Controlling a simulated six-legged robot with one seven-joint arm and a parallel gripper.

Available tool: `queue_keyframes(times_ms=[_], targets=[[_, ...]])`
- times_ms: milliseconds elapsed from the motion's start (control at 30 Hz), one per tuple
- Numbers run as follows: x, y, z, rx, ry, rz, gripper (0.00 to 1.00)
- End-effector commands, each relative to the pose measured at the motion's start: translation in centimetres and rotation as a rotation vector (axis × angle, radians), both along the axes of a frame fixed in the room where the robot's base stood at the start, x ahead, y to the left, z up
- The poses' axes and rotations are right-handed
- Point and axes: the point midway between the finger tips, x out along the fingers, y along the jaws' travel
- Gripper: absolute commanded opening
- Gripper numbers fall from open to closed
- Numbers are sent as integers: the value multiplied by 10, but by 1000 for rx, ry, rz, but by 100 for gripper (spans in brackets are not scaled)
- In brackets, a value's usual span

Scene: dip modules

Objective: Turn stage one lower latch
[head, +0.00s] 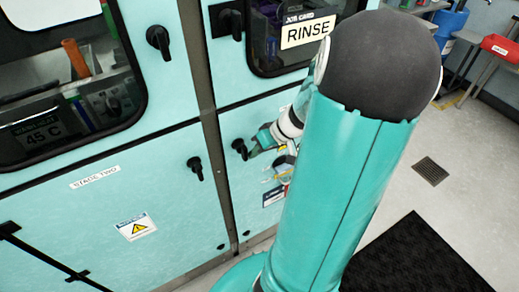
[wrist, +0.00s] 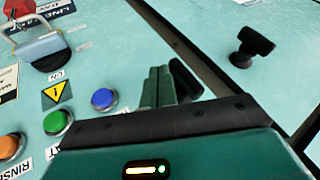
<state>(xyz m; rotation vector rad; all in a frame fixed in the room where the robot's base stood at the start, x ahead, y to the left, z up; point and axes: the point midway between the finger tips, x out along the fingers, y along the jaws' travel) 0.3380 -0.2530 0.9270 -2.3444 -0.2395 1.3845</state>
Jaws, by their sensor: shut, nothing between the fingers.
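A black lower latch (head: 240,148) sits on the right-hand teal panel, just right of the dark seam; its label is not readable here. My gripper (head: 256,144) is at this latch in the head view. In the wrist view my gripper's fingers (wrist: 158,86) are together and empty, close to the left of the latch's black handle (wrist: 186,78). The handle is tilted there, and its lower part is hidden behind my gripper. I cannot tell whether the fingers touch it.
Another black latch (head: 195,168) is on the panel marked STAGE TWO, across the seam; it also shows in the wrist view (wrist: 252,47). Left of the fingers are a blue button (wrist: 103,99), a green button (wrist: 57,122), an orange button (wrist: 10,146) and a padlock (wrist: 40,48).

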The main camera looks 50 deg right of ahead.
Motion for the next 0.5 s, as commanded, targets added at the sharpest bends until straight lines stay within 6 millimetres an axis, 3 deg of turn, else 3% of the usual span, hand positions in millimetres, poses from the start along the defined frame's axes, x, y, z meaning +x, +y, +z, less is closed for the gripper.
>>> queue_keyframes(times_ms=[500], targets=[[0,0,-2,51,-15,0,0]])
